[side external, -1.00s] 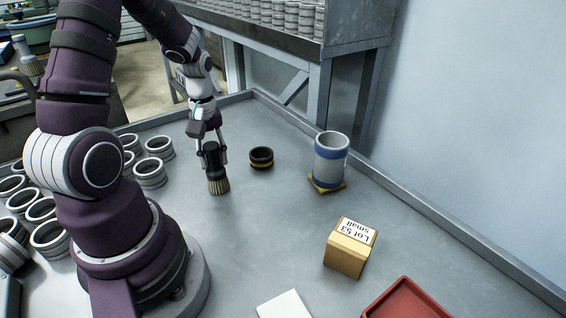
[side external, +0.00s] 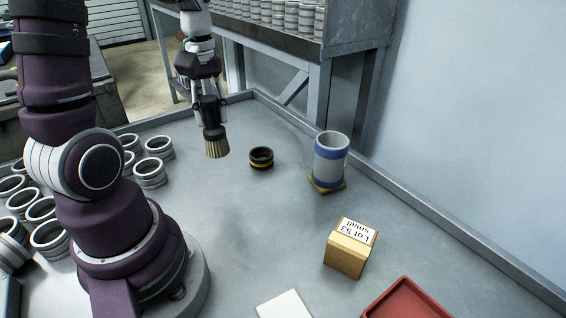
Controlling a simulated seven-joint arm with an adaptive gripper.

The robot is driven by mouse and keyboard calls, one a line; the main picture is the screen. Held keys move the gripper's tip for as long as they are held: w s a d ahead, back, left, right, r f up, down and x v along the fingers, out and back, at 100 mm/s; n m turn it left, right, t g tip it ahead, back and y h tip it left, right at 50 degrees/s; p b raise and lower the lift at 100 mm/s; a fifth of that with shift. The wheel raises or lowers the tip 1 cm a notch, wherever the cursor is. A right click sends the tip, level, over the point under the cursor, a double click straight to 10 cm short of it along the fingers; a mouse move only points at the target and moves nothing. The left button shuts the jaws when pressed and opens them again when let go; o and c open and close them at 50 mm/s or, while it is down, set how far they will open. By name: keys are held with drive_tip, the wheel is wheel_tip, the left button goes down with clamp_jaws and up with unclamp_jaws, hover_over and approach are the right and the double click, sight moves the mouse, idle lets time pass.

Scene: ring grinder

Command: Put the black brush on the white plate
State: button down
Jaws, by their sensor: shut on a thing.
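The black brush (side external: 213,124) has a black handle and tan bristles that point down. My gripper (side external: 209,104) is shut on its handle and holds it in the air above the far part of the table, left of the black and yellow ring. The white plate (side external: 284,305) lies flat at the near edge of the picture, partly cut off by the frame. The brush is well apart from the plate.
A black and yellow ring (side external: 261,158), a blue and white cylinder (side external: 330,160) on a yellow base, a cardboard box (side external: 350,249) and a red tray (side external: 405,300) stand on the table. Several grey rings (side external: 150,172) crowd the left. The middle is clear.

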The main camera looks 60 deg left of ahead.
drive_tip(key=w+d+m, duration=0.3)
drive_tip(key=d+m, duration=0.4)
drive_tip(key=d, duration=0.7)
drive_tip(key=s+d+m, duration=0.4)
drive_tip(key=d+m, duration=0.1)
drive_tip(key=d, duration=0.2)
drive_tip(key=s+d+m, duration=0.4)
drive_tip(key=d+m, duration=0.1)
drive_tip(key=d, duration=0.3)
wheel_tip(320, 180, down, 8)
drive_tip(key=shift+w+f, duration=0.15)
drive_tip(key=shift+f, duration=0.1)
drive_tip(key=c, duration=0.8)
unclamp_jaws()
drive_tip(key=shift+f, duration=0.1)
